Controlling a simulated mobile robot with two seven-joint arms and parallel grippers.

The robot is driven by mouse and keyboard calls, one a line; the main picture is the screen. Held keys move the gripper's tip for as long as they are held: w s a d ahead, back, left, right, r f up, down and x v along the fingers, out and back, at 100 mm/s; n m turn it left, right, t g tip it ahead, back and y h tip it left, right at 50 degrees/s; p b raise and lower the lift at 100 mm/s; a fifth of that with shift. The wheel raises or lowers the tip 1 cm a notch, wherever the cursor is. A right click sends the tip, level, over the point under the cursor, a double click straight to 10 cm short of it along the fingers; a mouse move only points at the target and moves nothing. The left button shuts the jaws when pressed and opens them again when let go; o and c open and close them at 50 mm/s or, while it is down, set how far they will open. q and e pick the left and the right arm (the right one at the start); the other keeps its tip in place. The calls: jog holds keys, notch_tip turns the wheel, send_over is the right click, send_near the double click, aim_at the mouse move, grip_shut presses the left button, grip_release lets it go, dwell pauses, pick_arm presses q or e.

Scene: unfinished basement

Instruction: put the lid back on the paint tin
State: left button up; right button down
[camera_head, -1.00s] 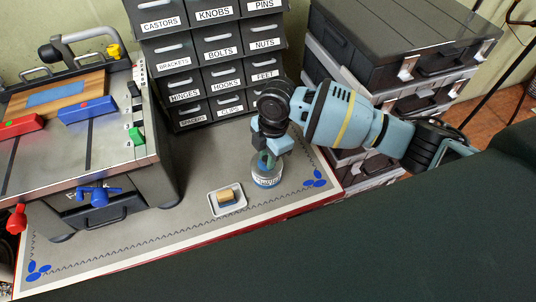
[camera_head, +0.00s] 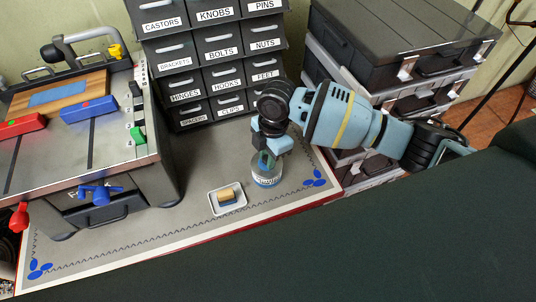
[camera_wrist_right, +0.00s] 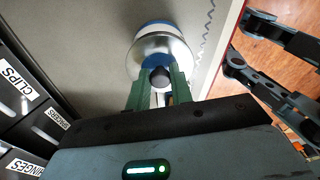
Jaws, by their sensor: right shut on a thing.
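The paint tin (camera_head: 267,181) stands upright on the grey bench mat, with a white and blue band on its side. My right gripper (camera_head: 266,158) is directly above it, pointing down. In the right wrist view, the green fingers (camera_wrist_right: 160,88) are shut on the dark knob of a round silver lid (camera_wrist_right: 146,55). A blue and white edge of the tin (camera_wrist_right: 154,24) shows past the lid's far side. The lid is at the tin's top, but I cannot tell whether it touches or is seated.
A small white tray (camera_head: 240,207) with a tan and blue block stands just left of the tin. A labelled drawer cabinet (camera_head: 206,80) rises behind. A metal machine (camera_head: 130,170) with coloured handles fills the left. Stacked grey cases (camera_head: 400,50) stand behind my right arm.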

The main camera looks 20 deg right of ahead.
jog(key=c, duration=0.7)
grip_release()
pick_arm(q)
jog(key=w+r+t+p, duration=0.1)
jog(key=w+r+p, duration=0.2)
jog(key=w+r, duration=0.1)
jog(key=shift+w+r, duration=0.15)
jog(key=shift+r, duration=0.6)
pick_arm(e)
jog(key=shift+r, duration=3.5)
grip_shut()
pick_arm(q)
jog(key=shift+s+f+b, duration=0.65)
jog(key=shift+s+f, duration=0.35)
jog(key=shift+f, duration=0.25)
pick_arm(e)
jog(key=shift+f, duration=2.5)
